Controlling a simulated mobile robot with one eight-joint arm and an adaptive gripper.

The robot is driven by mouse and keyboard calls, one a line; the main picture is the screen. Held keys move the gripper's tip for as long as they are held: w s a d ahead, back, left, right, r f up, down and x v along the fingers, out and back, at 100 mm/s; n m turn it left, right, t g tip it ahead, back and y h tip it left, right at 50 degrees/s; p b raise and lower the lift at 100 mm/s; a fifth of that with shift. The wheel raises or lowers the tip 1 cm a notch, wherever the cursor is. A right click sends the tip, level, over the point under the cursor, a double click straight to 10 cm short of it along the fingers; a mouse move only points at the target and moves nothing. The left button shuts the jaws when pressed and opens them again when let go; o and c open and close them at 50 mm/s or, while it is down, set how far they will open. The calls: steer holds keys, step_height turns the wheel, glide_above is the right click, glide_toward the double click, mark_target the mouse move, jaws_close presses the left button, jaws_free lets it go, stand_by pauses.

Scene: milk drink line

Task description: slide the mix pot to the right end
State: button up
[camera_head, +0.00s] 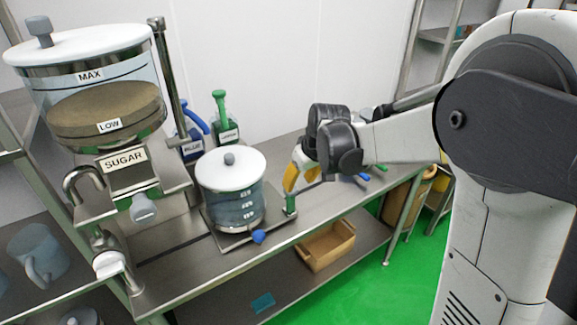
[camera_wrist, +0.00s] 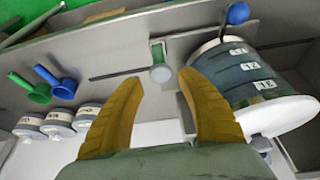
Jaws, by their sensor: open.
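The mix pot (camera_head: 229,205) is a clear, marked pot with a white lid and a blue tap (camera_head: 259,237). It stands upright on a metal plate (camera_head: 225,240) on the bench, below and right of the sugar dispenser. A short green post (camera_head: 291,204) stands at the plate's right edge. My gripper (camera_head: 290,188) is just above this post, right of the pot. In the wrist view my open yellow fingers (camera_wrist: 160,82) point toward the post (camera_wrist: 158,58), whose grey cap appears between and beyond the tips. The pot (camera_wrist: 255,75) is at the right there, apart from the fingertips' gap.
The sugar dispenser (camera_head: 100,95) hangs at the left. Blue and green handled containers (camera_head: 226,130) stand behind the pot. A blue scoop (camera_wrist: 54,82), a green scoop (camera_wrist: 30,88) and labelled jars (camera_wrist: 58,121) lie along the bench. A dark slot (camera_wrist: 115,74) runs along it.

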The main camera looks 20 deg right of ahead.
mark_target(291, 197)
steer(key=b+x, duration=0.4)
steer(key=x, duration=0.7)
steer(key=shift+w, duration=0.1)
jaws_close()
